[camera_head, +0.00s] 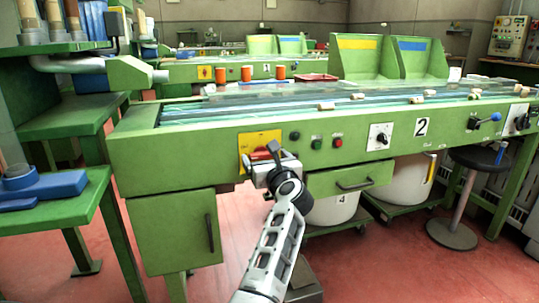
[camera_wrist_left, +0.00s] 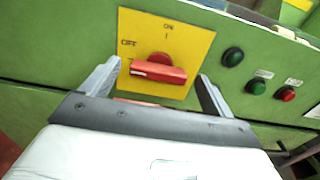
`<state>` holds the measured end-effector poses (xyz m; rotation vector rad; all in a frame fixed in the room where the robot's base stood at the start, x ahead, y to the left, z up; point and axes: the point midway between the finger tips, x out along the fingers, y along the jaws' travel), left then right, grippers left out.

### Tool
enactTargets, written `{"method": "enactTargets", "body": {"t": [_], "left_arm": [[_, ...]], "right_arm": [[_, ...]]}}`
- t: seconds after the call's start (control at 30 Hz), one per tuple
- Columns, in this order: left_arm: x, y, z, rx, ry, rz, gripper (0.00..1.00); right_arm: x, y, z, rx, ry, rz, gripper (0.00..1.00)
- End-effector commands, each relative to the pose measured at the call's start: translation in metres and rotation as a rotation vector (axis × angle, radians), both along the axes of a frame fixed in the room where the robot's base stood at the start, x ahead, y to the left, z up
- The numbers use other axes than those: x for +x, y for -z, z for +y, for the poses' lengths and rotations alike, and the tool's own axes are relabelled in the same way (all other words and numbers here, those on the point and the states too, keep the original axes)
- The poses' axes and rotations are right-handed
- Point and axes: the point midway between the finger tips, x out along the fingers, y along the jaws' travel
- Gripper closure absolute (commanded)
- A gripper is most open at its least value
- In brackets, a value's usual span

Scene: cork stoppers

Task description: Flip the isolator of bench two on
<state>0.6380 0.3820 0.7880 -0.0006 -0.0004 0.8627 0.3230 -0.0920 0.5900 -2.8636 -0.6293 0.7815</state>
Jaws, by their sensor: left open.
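The isolator of bench two is a yellow plate (camera_head: 258,143) with a red rotary handle (camera_wrist_left: 158,70) on the green front panel of the bench marked "2" (camera_head: 421,127). In the left wrist view, the plate (camera_wrist_left: 185,38) reads OFF at the left and ON at the top. The handle lies roughly level, with its white-marked end toward the OFF side. My left gripper (camera_head: 262,162) is right in front of the plate. Its fingers (camera_wrist_left: 160,82) are open, one on each side of the handle, with gaps visible. The right gripper is not in view.
A drawer handle (camera_head: 354,185) and a white bin (camera_head: 333,207) are below. A green side table (camera_head: 88,215) with a blue tool stands left.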

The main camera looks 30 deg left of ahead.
Motion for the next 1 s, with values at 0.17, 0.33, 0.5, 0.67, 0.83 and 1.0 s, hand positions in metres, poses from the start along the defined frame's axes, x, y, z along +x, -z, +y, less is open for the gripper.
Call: {"method": "enactTargets", "body": {"t": [0.17, 0.33, 0.5, 0.67, 0.83, 1.0], "left_arm": [[0.0024, 0.0005, 0.0095, -0.001, -0.001, 0.001, 0.13], [0.0026, 0.0003, 0.0106, -0.001, -0.002, 0.001, 0.13], [0.0026, 0.0003, 0.0103, -0.001, -0.002, 0.001, 0.29], [0.0025, 0.0003, 0.0101, 0.000, -0.002, 0.001, 0.58], [0.0024, -0.0001, 0.0100, 0.005, -0.002, 0.007, 0.57], [0.0024, -0.0015, 0.0096, 0.032, -0.002, 0.041, 0.57]], "right_arm": [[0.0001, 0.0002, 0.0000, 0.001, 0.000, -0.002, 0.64], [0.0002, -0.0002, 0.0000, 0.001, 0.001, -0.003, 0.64], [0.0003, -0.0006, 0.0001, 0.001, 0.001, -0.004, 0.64], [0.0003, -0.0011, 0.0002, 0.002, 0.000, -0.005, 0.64], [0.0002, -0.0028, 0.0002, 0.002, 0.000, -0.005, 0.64], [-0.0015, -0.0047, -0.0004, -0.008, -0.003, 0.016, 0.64]]}}
